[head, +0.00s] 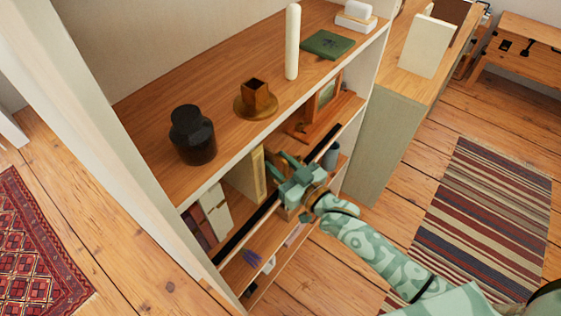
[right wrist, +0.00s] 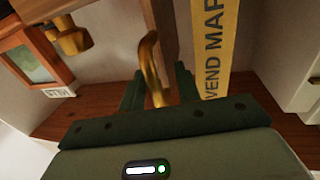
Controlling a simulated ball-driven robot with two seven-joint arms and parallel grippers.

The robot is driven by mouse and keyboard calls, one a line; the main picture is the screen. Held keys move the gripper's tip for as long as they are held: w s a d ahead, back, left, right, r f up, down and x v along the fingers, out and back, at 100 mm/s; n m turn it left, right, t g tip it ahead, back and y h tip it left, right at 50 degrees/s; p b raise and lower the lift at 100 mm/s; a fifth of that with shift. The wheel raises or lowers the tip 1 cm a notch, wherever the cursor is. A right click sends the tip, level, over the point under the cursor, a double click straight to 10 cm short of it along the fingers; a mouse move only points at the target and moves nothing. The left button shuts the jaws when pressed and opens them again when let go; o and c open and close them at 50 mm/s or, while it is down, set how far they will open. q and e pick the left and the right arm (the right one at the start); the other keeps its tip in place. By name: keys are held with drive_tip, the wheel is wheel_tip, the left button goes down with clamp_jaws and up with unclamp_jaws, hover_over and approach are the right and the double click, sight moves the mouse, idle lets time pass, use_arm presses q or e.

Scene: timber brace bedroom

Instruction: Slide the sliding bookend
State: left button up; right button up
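In the right wrist view, a brass handle (right wrist: 152,65) stands in front of a brown wooden upright (right wrist: 166,25), which looks like the sliding bookend, beside a yellow book spine (right wrist: 216,45) lettered "VEND MAP". The green fingers of my right gripper (right wrist: 159,88) are apart, with the handle's lower end between them and a gap showing on each side. In the head view, my right gripper (head: 287,167) reaches to the shelf below the top board, right of the cream-yellow book (head: 258,177). It hides most of the bookend there. My left gripper is not in view.
The top board (head: 215,80) carries a dark jar (head: 192,135), a wooden cup on a saucer (head: 254,97), a white candle (head: 292,42) and a green book (head: 327,44). A dark rail (head: 245,225) runs along the shelf front. A picture frame (right wrist: 30,55) stands left of the handle.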

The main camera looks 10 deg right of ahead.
idle(0.3)
drive_tip(key=p+v, duration=0.3)
drive_tip(key=v, duration=1.3)
drive_tip(key=shift+s, duration=0.25)
